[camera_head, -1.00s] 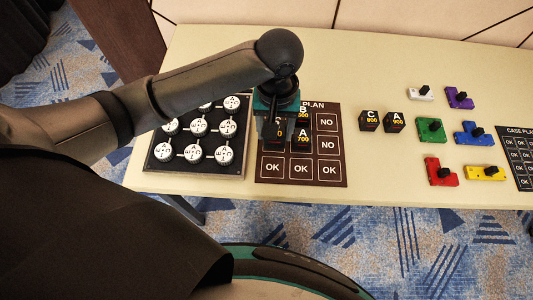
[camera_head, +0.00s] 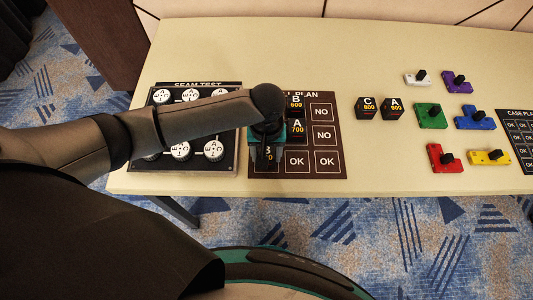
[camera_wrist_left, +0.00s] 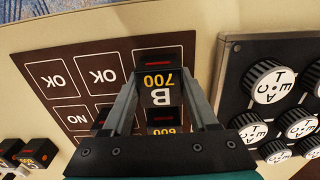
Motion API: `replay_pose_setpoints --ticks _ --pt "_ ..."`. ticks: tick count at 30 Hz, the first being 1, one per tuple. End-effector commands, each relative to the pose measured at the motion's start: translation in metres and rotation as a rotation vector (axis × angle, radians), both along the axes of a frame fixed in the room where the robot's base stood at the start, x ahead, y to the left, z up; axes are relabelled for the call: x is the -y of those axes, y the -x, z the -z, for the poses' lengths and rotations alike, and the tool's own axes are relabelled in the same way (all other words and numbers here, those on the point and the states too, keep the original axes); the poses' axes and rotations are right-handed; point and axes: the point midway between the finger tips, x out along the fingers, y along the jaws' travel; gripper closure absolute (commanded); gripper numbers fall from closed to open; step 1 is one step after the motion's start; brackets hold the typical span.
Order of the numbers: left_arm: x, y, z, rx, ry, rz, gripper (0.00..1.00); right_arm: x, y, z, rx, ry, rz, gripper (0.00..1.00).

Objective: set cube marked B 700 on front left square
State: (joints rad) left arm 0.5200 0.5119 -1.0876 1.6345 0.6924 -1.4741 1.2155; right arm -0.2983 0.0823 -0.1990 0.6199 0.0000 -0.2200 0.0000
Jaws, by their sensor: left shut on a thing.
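My left gripper (camera_head: 265,158) is shut on the dark cube marked B 700 (camera_wrist_left: 158,84), which sits between the two fingers in the left wrist view. The brown plan board (camera_head: 341,172) lies on the table. The cube is over its front left square, in the row of two OK squares. I cannot tell whether it touches the board. The cube marked A 700 (camera_head: 297,131) stands in the middle square and the cube marked B 600 (camera_head: 296,104) behind it. Another cube marked 600 (camera_wrist_left: 165,120) shows partly behind the held cube in the wrist view. My right gripper is not in view.
The seam test panel with round white knobs (camera_head: 181,151) lies left of the board. Cubes C 800 (camera_head: 365,108) and A 900 (camera_head: 392,109) stand to the right, before several coloured knobbed blocks (camera_head: 430,117). The table's front edge is close to the board.

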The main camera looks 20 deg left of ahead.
Motion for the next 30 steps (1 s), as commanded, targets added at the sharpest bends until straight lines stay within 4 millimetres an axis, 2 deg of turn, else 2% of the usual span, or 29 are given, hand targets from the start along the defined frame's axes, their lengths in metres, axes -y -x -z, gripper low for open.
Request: replay_pose_setpoints --ticks 8,9,17,26,30 --pt "0.001 0.0 0.001 0.001 0.002 -0.001 0.98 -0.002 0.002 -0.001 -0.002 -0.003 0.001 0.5" --pt "0.001 0.0 0.002 0.001 0.002 -0.001 0.39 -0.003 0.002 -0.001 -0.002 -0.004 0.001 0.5" --pt "0.0 0.0 0.001 0.001 0.002 -0.001 0.11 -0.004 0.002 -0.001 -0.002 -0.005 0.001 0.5" --pt "0.0 -0.001 -0.001 0.001 0.001 0.0 0.11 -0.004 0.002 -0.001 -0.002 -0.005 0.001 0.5" --pt "0.001 -0.001 -0.019 0.003 0.003 0.0 0.11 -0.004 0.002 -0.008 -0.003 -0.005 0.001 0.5"
